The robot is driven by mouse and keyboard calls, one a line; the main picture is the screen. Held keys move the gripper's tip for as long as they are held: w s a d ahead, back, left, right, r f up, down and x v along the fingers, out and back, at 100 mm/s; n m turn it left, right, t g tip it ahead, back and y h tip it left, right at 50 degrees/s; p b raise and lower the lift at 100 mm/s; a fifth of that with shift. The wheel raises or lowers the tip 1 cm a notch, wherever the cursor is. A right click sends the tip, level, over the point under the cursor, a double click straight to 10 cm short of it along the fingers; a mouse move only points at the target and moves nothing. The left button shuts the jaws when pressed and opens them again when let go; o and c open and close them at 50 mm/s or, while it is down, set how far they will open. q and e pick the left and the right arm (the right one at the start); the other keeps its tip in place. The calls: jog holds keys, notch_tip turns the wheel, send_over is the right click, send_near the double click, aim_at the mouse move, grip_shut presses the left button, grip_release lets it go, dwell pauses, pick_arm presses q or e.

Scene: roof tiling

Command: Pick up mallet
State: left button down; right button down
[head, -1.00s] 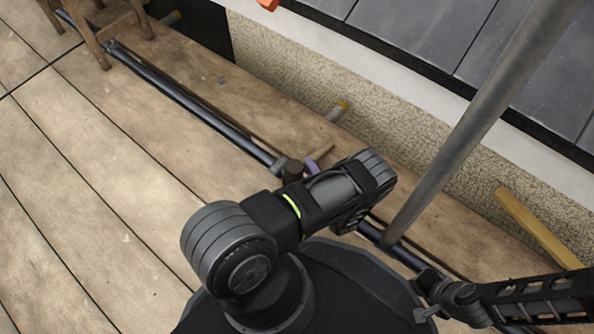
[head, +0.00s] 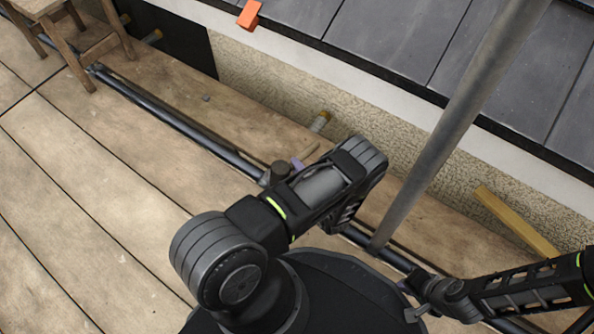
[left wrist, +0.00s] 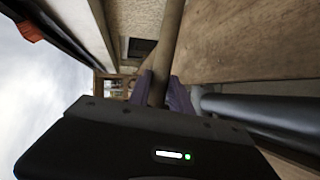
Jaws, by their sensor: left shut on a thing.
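My left wrist and forearm hide part of the tool in the head view.
A dark scaffold pipe (head: 190,125) runs along the plank deck (head: 95,195). A grey upright pole (head: 460,125) stands right of my left arm. A wooden stool (head: 85,40) is at the upper left. Grey roof tiles (head: 385,40) and an orange block (head: 249,15) lie beyond the wall.

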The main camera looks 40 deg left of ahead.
pick_arm(q)
notch_tip(320, 180, up, 3)
jog(key=shift+f+p, duration=0.2)
jog(key=shift+p, duration=0.1)
jog(key=c, duration=1.7)
grip_release()
grip_shut()
jog(key=shift+w, duration=0.1)
